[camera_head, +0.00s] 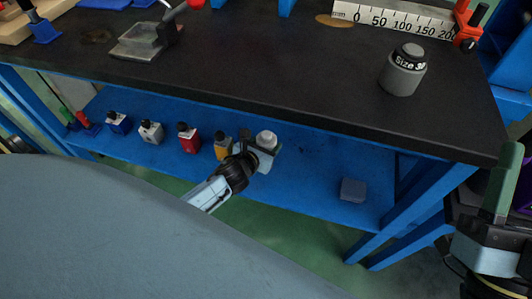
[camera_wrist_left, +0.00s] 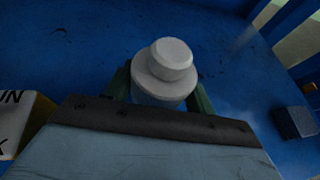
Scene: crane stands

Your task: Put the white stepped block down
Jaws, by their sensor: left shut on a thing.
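The white stepped block (camera_head: 266,139) is over the blue lower shelf of the bench in the head view. It has a wide round base part and a narrower round top, and it stands upright. My left gripper (camera_head: 262,152) is shut on it. In the left wrist view the block (camera_wrist_left: 163,70) sits between the two green fingers of the left gripper (camera_wrist_left: 158,97). Its lower part is hidden by the gripper, and I cannot tell whether it touches the shelf. My right gripper (camera_head: 508,185) is partly in view at the right edge, with nothing clearly in it.
A dark blue-grey block (camera_head: 353,190) lies to the right. The black bench top (camera_head: 270,70) overhangs the shelf.

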